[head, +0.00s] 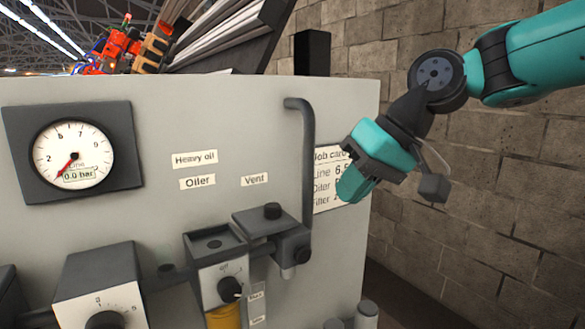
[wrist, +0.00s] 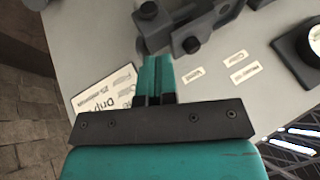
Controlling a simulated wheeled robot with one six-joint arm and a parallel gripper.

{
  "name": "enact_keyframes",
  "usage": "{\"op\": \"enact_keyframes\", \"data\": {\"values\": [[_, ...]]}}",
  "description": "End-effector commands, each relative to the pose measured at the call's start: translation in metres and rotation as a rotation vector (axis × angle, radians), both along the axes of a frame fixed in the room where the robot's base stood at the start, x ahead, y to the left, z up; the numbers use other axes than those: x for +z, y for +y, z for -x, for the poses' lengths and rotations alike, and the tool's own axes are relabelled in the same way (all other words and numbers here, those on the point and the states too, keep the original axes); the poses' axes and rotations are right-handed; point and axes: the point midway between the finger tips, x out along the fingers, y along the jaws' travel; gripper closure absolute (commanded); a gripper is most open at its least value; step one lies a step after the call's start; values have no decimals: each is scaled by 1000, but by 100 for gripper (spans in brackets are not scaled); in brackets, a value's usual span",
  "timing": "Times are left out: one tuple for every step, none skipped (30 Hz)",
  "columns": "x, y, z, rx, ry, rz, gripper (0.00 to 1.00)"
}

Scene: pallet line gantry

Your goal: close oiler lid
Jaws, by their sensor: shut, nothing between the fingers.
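The oiler (head: 212,270) is a grey block on the panel's lower front, below the "Oiler" label, with a dark top, a black knob and amber oil beneath. Its dark top (head: 211,243) shows a small recess. A dark plate with a round knob (head: 268,217) sits just right of it; I cannot tell whether this is the lid. My gripper (head: 347,190) is shut and empty, right of the oiler and apart from it, in front of the job card. In the wrist view my shut fingers (wrist: 155,62) point toward dark fittings (wrist: 182,30).
A dark bent pipe (head: 307,160) stands between my gripper and the oiler. A gauge (head: 73,155) reading 0.0 bar and a regulator box (head: 100,290) are to the left. The job card (head: 328,200) is partly hidden. A brick wall (head: 480,200) is at right.

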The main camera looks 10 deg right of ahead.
Motion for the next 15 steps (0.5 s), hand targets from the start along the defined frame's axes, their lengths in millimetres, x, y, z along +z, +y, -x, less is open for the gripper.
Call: {"op": "enact_keyframes", "data": {"values": [[23,-7,-15,-27,-10,-13,100],[29,-10,-22,-38,-16,-19,100],[36,-14,-28,-50,-22,-26,100],[39,-15,-32,-55,-25,-30,100],[41,-17,-34,-60,-26,-33,100],[43,-17,-37,-65,-28,-37,100],[42,-17,-38,-67,-29,-38,100],[41,-16,-39,-67,-30,-39,100],[37,-14,-40,-65,-28,-40,100],[34,-11,-41,-64,-27,-39,100],[30,-9,-42,-65,-26,-39,100],[25,-6,-44,-63,-26,-40,100],[21,-3,-45,-62,-26,-37,100],[17,0,-47,-63,-24,-39,100],[10,5,-50,-62,-24,-39,100]]}}
